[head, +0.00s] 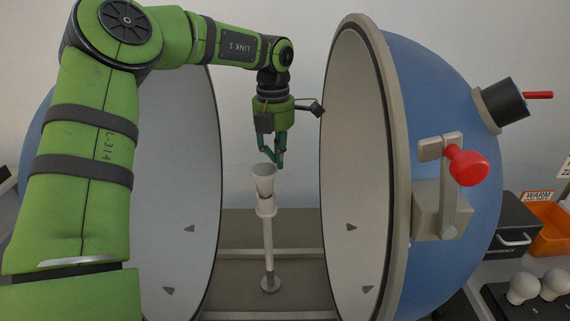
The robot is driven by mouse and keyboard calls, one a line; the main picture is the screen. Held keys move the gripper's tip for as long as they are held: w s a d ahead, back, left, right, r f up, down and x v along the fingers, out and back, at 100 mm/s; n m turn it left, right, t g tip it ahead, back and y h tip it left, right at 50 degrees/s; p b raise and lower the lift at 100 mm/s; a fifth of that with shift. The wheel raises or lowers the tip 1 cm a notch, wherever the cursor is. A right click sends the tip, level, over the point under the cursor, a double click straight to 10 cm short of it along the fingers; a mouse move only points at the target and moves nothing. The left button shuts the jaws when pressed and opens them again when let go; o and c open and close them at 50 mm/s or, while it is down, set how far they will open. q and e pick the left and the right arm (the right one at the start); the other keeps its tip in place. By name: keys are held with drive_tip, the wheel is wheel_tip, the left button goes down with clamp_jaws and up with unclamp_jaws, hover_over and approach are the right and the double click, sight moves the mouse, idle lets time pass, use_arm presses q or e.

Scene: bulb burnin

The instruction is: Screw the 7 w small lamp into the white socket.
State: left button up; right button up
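A white flared lamp (264,180), wide end up, stands in the white socket (266,208) on top of a thin white post between the two halves of an open sphere. I cannot read a wattage on it, and cannot tell how deep it sits. My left gripper (276,163) points down with its teal fingertips just above and slightly right of the lamp's rim. The fingertips lie close together in this view, and I cannot tell whether they are open or shut. Nothing visibly hangs from them. My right gripper is not in view.
The right sphere half (435,95) has a grey rim and a red-knobbed latch (467,165). The left half (180,170) is partly behind my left arm. At lower right are round white bulbs (523,288) in a black holder, an orange bin (552,232) and a dark box (512,225).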

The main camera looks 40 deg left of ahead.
use_arm(q)
drive_tip(key=a+n, duration=0.1)
drive_tip(key=n, duration=0.3)
drive_tip(key=s+a+n, duration=0.1)
drive_tip(key=a+n, duration=0.1)
drive_tip(key=n, duration=0.2)
drive_tip(key=a+n, duration=0.1)
drive_tip(key=n, duration=0.3)
drive_tip(key=shift+s+a+n, duration=0.25)
drive_tip(key=shift+a+n, duration=0.05)
drive_tip(key=shift+a, duration=0.05)
clamp_jaws()
